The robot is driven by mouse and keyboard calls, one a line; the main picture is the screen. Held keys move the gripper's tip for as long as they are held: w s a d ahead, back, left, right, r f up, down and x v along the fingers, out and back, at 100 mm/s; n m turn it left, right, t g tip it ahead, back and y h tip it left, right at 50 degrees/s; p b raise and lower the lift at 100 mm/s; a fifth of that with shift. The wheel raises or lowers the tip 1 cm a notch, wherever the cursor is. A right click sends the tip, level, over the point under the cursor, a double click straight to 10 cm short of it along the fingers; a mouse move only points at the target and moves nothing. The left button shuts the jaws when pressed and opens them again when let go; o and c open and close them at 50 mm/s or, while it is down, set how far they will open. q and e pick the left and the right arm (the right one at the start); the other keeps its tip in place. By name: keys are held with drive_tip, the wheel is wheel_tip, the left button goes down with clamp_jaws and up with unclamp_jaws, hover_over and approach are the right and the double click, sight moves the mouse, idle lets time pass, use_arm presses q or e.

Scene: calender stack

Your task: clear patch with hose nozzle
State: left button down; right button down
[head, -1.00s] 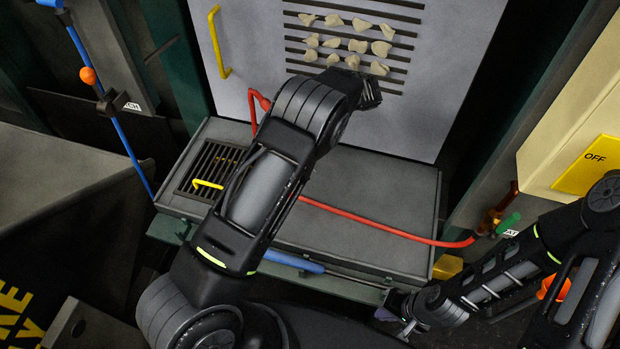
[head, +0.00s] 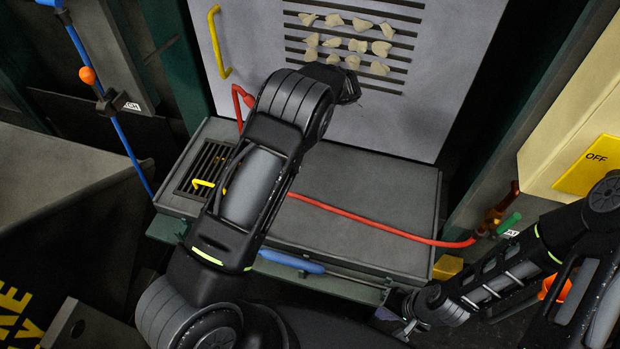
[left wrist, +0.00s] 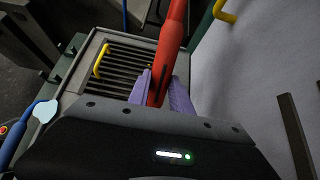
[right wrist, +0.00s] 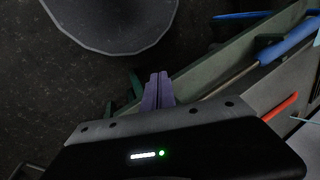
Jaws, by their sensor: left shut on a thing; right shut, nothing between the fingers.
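Several pale chips (head: 357,45) form a patch on the slotted part of the light grey panel (head: 395,125). My left gripper (left wrist: 160,88) is shut on the red hose nozzle (left wrist: 172,45) in the left wrist view. In the head view my left arm hides that gripper; a red bent piece of the nozzle (head: 240,97) shows left of the arm, below and left of the chips. The red hose (head: 385,228) runs across the grey deck to the right. My right gripper (head: 408,328) is shut and empty at the lower right; its purple fingers (right wrist: 158,90) touch each other.
A drain grate (head: 212,165) with a yellow handle is at the deck's left. A blue-handled tool (head: 290,262) lies along the front ledge. A yellow handle (head: 218,45) juts from the panel.

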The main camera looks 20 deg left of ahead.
use_arm(q)
drive_tip(key=a+b, duration=0.1)
drive_tip(key=a, duration=0.6)
drive_tip(key=shift+f, duration=0.3)
idle(0.6)
drive_tip(key=shift+a, duration=0.1)
idle(0.4)
